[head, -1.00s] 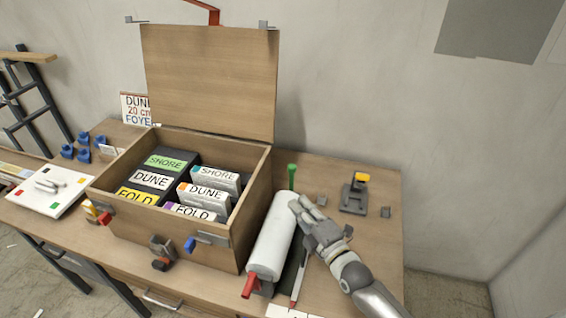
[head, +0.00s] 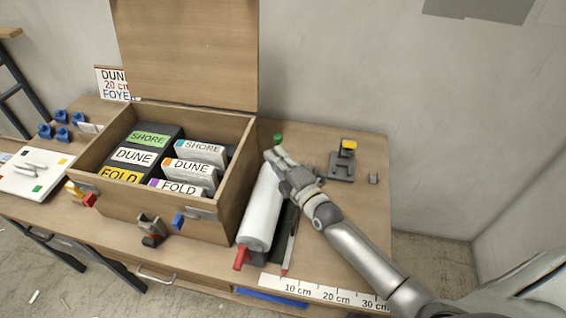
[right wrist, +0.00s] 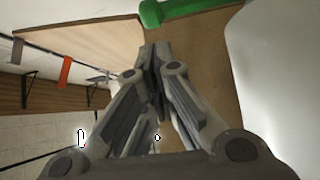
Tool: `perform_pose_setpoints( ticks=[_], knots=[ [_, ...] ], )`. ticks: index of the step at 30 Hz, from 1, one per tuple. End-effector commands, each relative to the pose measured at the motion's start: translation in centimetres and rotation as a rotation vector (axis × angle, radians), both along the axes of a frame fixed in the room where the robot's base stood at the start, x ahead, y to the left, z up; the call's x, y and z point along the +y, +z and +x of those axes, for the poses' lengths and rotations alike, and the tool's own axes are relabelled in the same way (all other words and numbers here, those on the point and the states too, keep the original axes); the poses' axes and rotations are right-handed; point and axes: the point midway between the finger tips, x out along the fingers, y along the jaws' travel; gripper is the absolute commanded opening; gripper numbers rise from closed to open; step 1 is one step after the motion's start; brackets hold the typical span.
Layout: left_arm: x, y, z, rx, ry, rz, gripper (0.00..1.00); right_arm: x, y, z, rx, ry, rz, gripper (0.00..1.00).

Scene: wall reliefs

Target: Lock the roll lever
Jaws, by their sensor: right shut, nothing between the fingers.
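The white roll (head: 262,208) lies on the table just right of the open wooden box. A red handle (head: 241,257) sticks out at its near end, and a green lever (head: 278,139) stands at its far end. Which of these is the roll lever I cannot tell for sure. My right gripper (head: 275,155) is shut and empty, over the far part of the roll, just short of the green lever. In the right wrist view the shut fingers (right wrist: 154,52) point toward the green lever (right wrist: 180,10), with the roll (right wrist: 282,85) on the right. Contact cannot be told. My left gripper is out of view.
The wooden box (head: 150,215) holds several labelled blocks, its lid upright. A grey fixture with a yellow top (head: 349,146) stands right of my gripper. A pencil-like tool (head: 290,248) lies beside the roll, and a ruler (head: 325,293) at the front edge. The table's right part is mostly clear.

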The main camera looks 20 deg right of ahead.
Motion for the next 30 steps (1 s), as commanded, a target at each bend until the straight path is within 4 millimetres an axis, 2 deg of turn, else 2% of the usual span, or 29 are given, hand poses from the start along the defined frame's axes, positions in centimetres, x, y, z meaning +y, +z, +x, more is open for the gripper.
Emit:
perform_pose_setpoints(
  ticks=[3, 10, 23, 30],
  knots=[
    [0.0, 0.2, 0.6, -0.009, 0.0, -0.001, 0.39, 0.4, 0.3, 1.9, -0.001, 0.0, -0.001, 0.0],
    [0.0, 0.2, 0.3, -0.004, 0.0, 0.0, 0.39, 0.8, 0.2, 3.9, 0.001, 0.0, -0.001, 0.0],
    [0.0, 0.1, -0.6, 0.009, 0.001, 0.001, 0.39, 0.9, 0.3, 4.2, 0.0, 0.0, 0.0, 0.0],
    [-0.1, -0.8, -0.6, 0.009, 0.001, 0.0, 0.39, 0.6, 0.0, 4.0, -0.021, 0.0, 0.03, 0.0]
  ],
)
